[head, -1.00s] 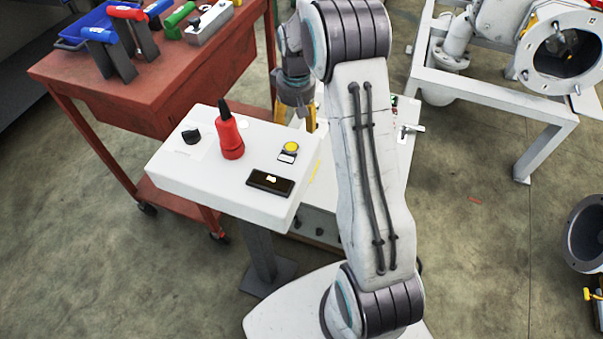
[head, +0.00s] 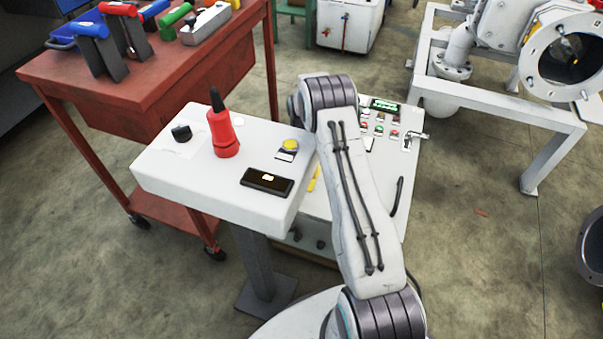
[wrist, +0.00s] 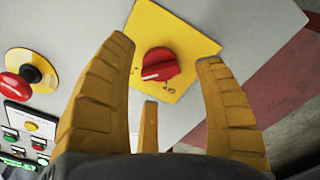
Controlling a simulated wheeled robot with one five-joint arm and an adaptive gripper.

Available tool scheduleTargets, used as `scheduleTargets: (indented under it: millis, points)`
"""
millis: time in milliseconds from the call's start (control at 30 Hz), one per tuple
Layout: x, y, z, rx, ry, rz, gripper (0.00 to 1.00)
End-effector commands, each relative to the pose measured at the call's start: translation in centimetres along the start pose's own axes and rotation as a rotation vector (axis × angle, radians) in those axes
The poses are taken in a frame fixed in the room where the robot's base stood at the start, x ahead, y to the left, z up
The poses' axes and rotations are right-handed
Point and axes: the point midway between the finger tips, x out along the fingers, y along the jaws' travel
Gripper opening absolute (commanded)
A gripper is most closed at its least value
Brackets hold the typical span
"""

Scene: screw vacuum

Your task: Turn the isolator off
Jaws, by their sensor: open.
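The isolator is a red rotary knob (wrist: 160,64) on a yellow square plate (wrist: 150,30), fixed to a pale panel, in the wrist view. The knob's white mark lies at its left end, near horizontal in the picture. My gripper (wrist: 168,58) is open and empty, with one yellow finger to each side of the knob and a third below it. The fingers look apart from the knob; how far off it they are I cannot tell. In the head view my own arm hides the gripper and the knob.
A red mushroom button on yellow (wrist: 18,86) and a small button panel (wrist: 28,130) lie left of the knob. The head view shows a white console (head: 170,185) left of my arm, a red tool cart (head: 160,95) and a white frame (head: 500,125).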

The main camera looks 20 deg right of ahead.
Motion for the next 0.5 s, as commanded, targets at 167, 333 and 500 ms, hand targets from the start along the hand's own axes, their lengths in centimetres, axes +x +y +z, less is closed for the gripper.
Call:
scheduleTargets:
  millis: [167, 333, 500]
  points:
    - [1.6, 0.0, 0.0, 0.0, 0.001, 0.0, 0.64]
    - [2.0, 0.0, 0.0, 0.0, 0.001, 0.0, 0.64]
    - [2.1, 0.0, 0.0, 0.0, 0.001, 0.0, 0.64]
